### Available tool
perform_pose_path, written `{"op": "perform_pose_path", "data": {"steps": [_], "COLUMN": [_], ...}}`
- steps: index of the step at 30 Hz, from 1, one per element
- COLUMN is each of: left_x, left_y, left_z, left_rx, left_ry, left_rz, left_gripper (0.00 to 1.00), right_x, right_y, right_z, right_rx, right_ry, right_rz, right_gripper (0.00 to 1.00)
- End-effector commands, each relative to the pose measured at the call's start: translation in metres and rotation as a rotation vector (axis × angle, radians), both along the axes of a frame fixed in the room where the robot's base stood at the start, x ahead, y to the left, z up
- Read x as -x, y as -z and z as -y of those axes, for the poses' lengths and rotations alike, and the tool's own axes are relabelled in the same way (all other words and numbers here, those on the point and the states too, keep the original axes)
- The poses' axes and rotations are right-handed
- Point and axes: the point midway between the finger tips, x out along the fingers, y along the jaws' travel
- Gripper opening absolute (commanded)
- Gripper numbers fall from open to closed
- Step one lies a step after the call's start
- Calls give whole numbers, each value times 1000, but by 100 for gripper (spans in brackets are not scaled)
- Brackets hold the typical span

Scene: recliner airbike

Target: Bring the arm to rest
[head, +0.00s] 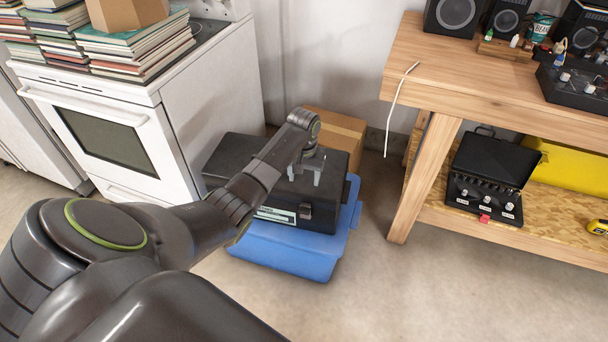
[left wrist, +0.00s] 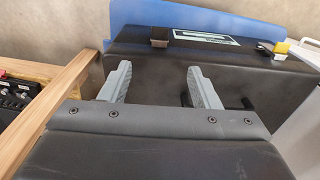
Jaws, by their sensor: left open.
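My left arm reaches in from the lower left of the head view. My left gripper (head: 305,176) points down over a black case (head: 225,160) that rests on a blue bin (head: 290,250). In the left wrist view the two grey fingers (left wrist: 158,88) stand wide apart, with nothing between them, in front of the black case (left wrist: 215,68). I cannot tell whether the fingertips touch the case. My right gripper is in neither view.
A white stove (head: 215,95) with stacked books (head: 135,45) stands at the left. A wooden workbench (head: 440,75) with speakers fills the right. An open black tool case (head: 490,165) lies on its lower shelf. A cardboard box (head: 335,130) sits behind. Floor in front is clear.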

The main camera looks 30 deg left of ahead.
Motion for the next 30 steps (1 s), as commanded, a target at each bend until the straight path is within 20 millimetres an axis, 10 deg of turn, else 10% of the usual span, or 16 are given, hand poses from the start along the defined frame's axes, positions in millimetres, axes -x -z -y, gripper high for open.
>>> {"op": "perform_pose_path", "data": {"steps": [11, 16, 23, 30], "left_x": [2, 31, 136, 288], "left_y": [5, 65, 204, 307], "left_z": [-1, -4, -9, 2], "left_rx": [-1, -10, -50, -88], "left_ry": [0, 5, 50, 139], "left_rz": [-1, -6, 5, 17], "left_gripper": [56, 56, 56, 56], "right_x": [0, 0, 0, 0], "right_y": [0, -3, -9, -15], "right_z": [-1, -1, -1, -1], "right_rx": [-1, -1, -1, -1], "right_ry": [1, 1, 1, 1], "right_rz": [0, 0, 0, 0], "right_gripper": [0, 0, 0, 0]}}
